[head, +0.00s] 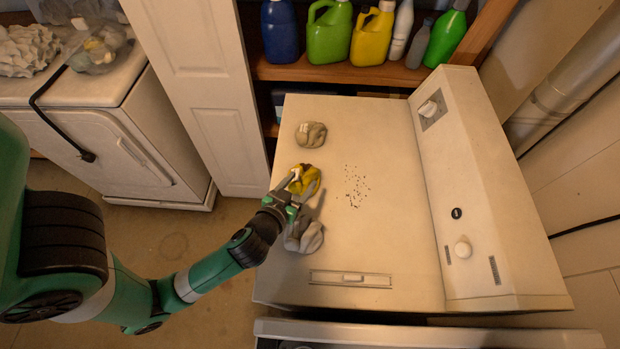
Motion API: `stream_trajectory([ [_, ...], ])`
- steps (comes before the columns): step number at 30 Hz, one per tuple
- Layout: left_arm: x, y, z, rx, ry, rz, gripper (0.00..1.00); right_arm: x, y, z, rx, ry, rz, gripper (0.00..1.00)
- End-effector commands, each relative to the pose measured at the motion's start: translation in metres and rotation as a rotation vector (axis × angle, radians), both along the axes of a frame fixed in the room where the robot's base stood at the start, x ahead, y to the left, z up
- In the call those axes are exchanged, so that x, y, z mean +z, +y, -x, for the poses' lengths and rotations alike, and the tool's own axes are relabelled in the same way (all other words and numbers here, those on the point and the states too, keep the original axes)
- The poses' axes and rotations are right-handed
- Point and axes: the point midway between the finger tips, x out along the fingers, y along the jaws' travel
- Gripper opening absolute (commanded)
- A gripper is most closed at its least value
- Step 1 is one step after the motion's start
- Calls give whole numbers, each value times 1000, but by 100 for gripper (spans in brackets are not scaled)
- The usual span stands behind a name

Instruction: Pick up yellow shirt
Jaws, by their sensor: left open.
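The yellow shirt (309,181) is a small crumpled bundle on the white top of the dryer-like machine (390,240), near its left edge. My left gripper (294,186) is open at the shirt's left side, with its fingers close against or over the cloth. I cannot tell whether the fingers touch it. The gripper hides part of the shirt's lower left. My right gripper is not in view.
A grey-beige bundle (311,134) lies behind the shirt, and a grey bundle (304,236) lies in front, partly behind my gripper. Dark specks (355,186) lie to the right. A raised control panel (470,190) bounds the right side. Bottles (330,32) stand on a shelf behind.

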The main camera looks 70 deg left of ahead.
Motion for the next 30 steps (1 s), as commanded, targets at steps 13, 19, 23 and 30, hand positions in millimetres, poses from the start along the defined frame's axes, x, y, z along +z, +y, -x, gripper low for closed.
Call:
stream_trajectory([
  [13, -23, 38, -42, -1, -2, 0, 65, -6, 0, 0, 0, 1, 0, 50],
  [19, -31, 48, -53, 2, 0, 0, 65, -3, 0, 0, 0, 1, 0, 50],
  [23, -42, 61, -68, 2, -1, -1, 65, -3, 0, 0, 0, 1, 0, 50],
  [30, -47, 68, -76, -2, -2, -1, 65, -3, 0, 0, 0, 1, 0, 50],
])
